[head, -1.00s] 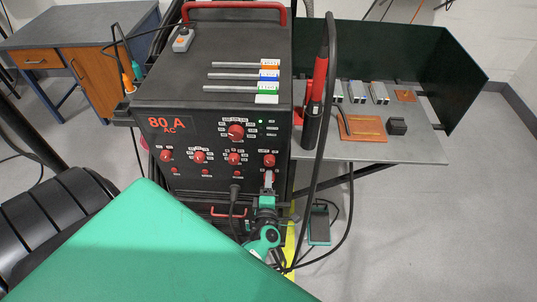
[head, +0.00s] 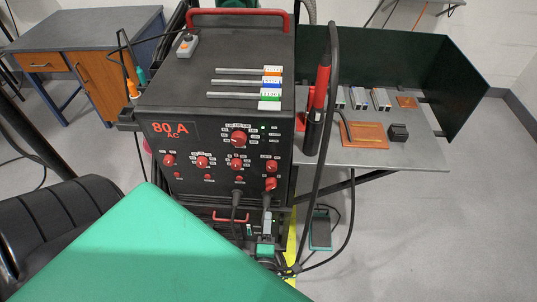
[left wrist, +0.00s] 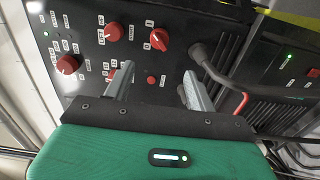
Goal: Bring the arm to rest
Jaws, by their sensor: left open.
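My left gripper (head: 267,224) is low in front of the black machine (head: 165,200), below its knob panel. In the left wrist view its two grey fingers (left wrist: 158,88) stand apart with nothing between them. Behind them is the panel with red knobs (left wrist: 160,39) and a black cable plug (left wrist: 199,52). The lowest right knob (head: 271,184) shows in the head view, above the gripper and apart from it. The display (head: 169,129) reads 80 A AC. The lower part of the left arm is partly hidden. My right gripper is not in view.
Black cables (head: 323,150) hang in front of the machine's right side and run to the floor near a green pedal (head: 320,230). A grey side table (head: 425,152) with a dark screen (head: 465,85) stands to the right. Floor at far right is clear.

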